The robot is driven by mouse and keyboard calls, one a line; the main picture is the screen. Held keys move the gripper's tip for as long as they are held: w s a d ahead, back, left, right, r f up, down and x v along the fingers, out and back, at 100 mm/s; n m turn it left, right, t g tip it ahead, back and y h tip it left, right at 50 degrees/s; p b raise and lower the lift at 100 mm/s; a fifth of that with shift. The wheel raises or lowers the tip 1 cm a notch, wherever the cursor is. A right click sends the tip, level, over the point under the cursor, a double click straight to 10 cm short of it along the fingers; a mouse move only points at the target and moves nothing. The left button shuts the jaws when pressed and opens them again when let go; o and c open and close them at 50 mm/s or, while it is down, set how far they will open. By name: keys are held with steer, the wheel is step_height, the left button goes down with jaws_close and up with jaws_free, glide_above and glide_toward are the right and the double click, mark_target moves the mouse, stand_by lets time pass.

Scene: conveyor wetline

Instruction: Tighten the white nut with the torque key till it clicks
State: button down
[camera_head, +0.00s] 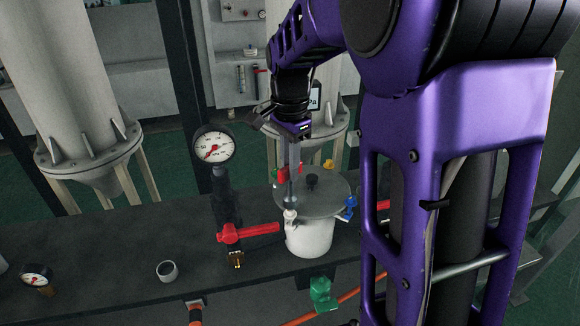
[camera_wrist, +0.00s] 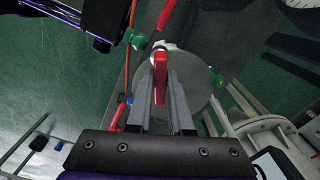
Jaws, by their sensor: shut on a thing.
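My gripper (camera_head: 291,165) points down over the front left of the lidded white pot (camera_head: 309,238). It is shut on the torque key (camera_head: 289,192), whose red part (camera_wrist: 160,66) shows between the fingers in the wrist view. The key stands about upright, with its lower end at the white nut (camera_head: 290,215) on the rim of the grey lid (camera_head: 325,200). I cannot tell whether the key is fully seated on the nut. In the wrist view the key hides most of the nut.
A blue nut (camera_head: 349,206) and a yellow nut (camera_head: 328,164) sit around the lid. A red lever (camera_head: 248,231) reaches toward the pot's left side. A pressure gauge (camera_head: 212,146) rises behind it. A small grey cup (camera_head: 167,271) and a green part (camera_head: 322,294) are nearby.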

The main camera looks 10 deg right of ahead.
steer(key=shift+r, duration=2.3)
